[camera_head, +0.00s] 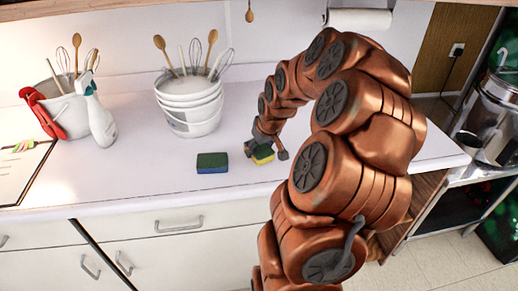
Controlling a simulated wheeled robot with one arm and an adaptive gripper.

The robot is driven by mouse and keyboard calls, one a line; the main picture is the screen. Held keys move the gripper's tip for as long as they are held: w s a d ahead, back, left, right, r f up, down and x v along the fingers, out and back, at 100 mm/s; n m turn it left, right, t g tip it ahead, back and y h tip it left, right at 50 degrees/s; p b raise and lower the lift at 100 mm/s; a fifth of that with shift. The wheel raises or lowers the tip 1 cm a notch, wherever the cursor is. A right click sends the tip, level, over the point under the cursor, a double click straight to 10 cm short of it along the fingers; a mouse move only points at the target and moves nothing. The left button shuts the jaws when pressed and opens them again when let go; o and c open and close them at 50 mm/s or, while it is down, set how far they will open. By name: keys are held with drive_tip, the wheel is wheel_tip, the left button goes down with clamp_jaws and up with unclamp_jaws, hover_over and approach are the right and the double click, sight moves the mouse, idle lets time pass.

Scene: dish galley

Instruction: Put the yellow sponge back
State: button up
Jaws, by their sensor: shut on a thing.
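The yellow sponge (262,154), with a dark green top, is between the fingers of my gripper (266,151). My gripper is shut on it, low over the white counter, and I cannot tell whether the sponge touches the surface. My arm comes in from the right and bends down over the counter. A second sponge (212,163), green on top and blue below, lies flat on the counter just left of my gripper, apart from it.
A stack of white buckets (190,105) with utensils stands behind the sponges. At left are another bucket (70,116) with a red item, a white spray bottle (98,115) and a board (20,170). The counter's front edge (150,202) is close. Free counter lies between board and sponges.

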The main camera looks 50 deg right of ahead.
drive_tip(key=shift+f, duration=0.65)
drive_tip(key=o, duration=1.3)
